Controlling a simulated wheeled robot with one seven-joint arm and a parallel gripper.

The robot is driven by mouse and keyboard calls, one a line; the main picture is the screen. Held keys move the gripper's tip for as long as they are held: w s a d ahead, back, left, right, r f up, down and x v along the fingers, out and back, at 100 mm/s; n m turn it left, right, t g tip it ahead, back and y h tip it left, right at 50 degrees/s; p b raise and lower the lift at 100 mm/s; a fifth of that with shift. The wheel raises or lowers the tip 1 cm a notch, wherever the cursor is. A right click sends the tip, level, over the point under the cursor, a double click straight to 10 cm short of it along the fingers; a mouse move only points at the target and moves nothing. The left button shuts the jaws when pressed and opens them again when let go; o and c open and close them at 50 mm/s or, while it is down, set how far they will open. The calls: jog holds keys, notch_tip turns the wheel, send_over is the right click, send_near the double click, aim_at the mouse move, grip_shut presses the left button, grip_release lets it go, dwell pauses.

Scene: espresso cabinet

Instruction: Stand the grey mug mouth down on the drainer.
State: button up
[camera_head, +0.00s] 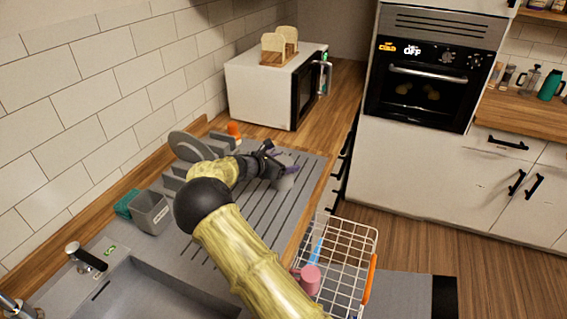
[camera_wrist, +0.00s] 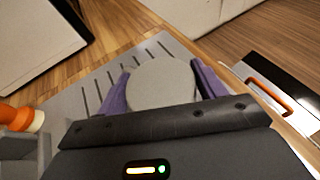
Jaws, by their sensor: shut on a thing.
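The grey mug (camera_head: 285,182) is at the far right part of the grooved grey drainer (camera_head: 275,212). In the wrist view its flat round base (camera_wrist: 162,88) faces up toward the camera, so its mouth points down. My gripper (camera_head: 279,166) is shut on the mug, with purple fingers on either side of it; the gripper also shows in the wrist view (camera_wrist: 163,80). The mug is over or on the grooves; I cannot tell whether its rim touches them. Its mouth is hidden.
A rack with a grey plate (camera_head: 186,147) and an orange-capped bottle (camera_head: 234,130) stand along the wall side. A grey caddy (camera_head: 152,212) is near the sink (camera_head: 150,290). A wire basket (camera_head: 345,245) holding a pink mug (camera_head: 311,279) is at the front edge. A white microwave (camera_head: 262,92) stands beyond.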

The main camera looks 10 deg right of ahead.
jog(key=o, duration=1.2)
jog(key=shift+f, duration=0.15)
jog(key=shift+o, duration=0.2)
jog(key=b+v, duration=0.2)
jog(key=v, duration=1.5)
jog(key=shift+a, duration=0.25)
